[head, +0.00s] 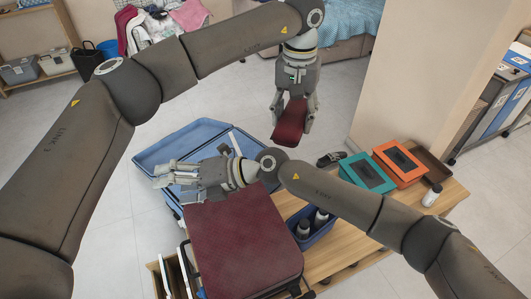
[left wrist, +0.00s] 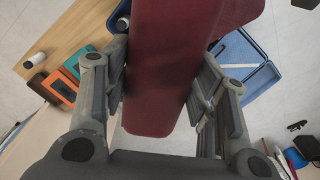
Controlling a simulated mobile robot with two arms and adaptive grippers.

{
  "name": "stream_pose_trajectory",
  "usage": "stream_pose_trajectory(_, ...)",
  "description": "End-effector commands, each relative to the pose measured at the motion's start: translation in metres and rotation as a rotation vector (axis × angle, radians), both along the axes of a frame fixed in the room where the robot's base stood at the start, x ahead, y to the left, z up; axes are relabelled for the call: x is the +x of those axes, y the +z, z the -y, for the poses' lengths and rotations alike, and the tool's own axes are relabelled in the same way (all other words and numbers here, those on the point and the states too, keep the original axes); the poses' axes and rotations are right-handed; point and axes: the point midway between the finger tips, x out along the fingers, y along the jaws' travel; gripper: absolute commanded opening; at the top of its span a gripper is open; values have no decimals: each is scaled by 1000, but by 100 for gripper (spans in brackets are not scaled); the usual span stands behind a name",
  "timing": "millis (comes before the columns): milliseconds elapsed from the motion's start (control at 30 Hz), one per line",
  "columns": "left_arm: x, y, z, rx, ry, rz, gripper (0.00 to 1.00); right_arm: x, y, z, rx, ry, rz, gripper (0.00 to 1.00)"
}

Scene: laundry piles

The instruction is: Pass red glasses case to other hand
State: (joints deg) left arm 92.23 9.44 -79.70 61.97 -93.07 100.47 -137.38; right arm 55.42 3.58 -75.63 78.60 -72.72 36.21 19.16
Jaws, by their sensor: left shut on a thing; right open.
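The red glasses case (head: 290,121) hangs below my left gripper (head: 295,104) in the head view. My left gripper is shut on it and holds it in the air beyond the bench. In the left wrist view the case (left wrist: 172,70) lies between the two fingers of my left gripper (left wrist: 165,88). My right gripper (head: 178,174) is open and empty. It points left above the edge of the blue open case, to the left of and nearer than the glasses case. The two grippers are well apart.
A dark red suitcase (head: 243,240) stands in front. A blue open case (head: 185,143) lies behind it. The wooden bench (head: 330,250) bears a blue bin (head: 312,236), teal box (head: 366,172), orange box (head: 400,162) and white bottle (head: 432,195). A wall corner (head: 410,80) rises at right.

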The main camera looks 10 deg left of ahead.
Motion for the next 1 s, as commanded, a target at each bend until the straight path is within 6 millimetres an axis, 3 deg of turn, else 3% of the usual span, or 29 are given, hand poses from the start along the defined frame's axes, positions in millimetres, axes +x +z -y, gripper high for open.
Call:
stream_pose_trajectory(33, 0, 1, 0, 0, 0, 1, 27, -22, 14, -5, -34, 123, 141, 79)
stream_pose_trajectory(200, 0, 0, 0, 0, 0, 0, 27, -79, 21, 7, -183, 511, 584, 79)
stream_pose_trajectory(300, 0, 0, 0, 0, 0, 1, 27, -97, 18, 26, -286, 735, 835, 79)
stream_pose_trajectory(400, 0, 0, 0, 0, 0, 0, 27, -104, 14, 50, -405, 958, 1071, 79)
stream_pose_trajectory(533, 0, 0, 0, 0, 0, 1, 27, -95, 16, 85, -591, 1246, 1350, 79)
stream_pose_trajectory(667, 0, 0, 0, 0, 0, 1, 27, -75, 30, 121, -815, 1531, 1585, 79)
stream_pose_trajectory(800, 0, 0, 0, 0, 0, 1, 27, -49, 61, 156, -1101, 1825, 1771, 79)
stream_pose_trajectory(967, 0, 0, 0, 0, 0, 0, 27, -28, 106, 184, -1426, 2087, 1862, 79)
stream_pose_trajectory(1000, 0, 0, 0, 0, 0, 1, 27, -26, 116, 189, 1434, -2048, -1793, 79)
